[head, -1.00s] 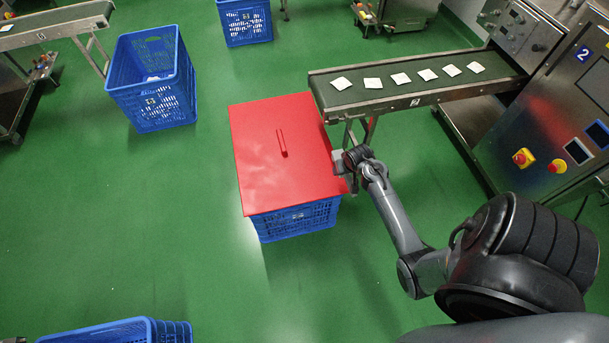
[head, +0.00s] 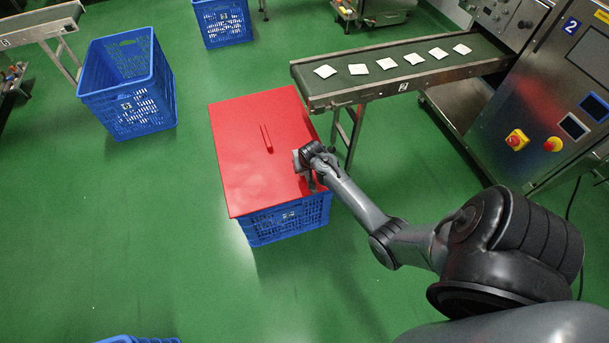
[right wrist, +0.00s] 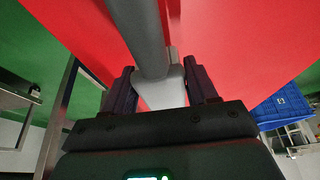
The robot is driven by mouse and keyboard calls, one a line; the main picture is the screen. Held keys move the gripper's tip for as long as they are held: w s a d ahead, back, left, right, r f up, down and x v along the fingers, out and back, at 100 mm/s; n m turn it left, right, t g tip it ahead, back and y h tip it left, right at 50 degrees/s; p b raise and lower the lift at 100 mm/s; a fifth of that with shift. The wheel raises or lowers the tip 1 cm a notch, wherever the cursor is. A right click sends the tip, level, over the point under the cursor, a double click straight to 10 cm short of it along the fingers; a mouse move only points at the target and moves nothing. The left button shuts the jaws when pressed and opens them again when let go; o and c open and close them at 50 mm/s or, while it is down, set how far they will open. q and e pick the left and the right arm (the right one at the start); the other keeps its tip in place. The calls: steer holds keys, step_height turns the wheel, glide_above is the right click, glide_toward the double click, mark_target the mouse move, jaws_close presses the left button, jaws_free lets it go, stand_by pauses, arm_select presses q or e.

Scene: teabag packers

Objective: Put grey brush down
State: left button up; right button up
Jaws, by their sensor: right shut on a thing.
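The grey brush (right wrist: 148,40) is between the fingers of my right gripper (right wrist: 163,88), which is shut on it, in the right wrist view. The brush's handle runs up and away across the red lid there. In the head view my right gripper (head: 306,172) is at the right edge of the red lid (head: 240,120), low over or at its surface. The brush is mostly hidden behind the gripper in that view. I cannot tell whether the brush touches the lid. My left gripper is not in view.
The lid, with a raised handle (head: 266,139), covers a blue crate (head: 285,222). A conveyor (head: 440,82) with several white teabags stands just behind, beside a machine with buttons (head: 545,110). Another blue crate (head: 140,105) stands at left.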

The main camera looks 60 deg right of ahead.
mark_target(305, 173)
step_height(305, 173, down, 4)
steer(key=b, duration=0.2)
steer(key=shift+b, duration=0.4)
steer(key=shift+s, duration=0.1)
steer(key=o, duration=1.1)
steer(key=shift+f, duration=0.15)
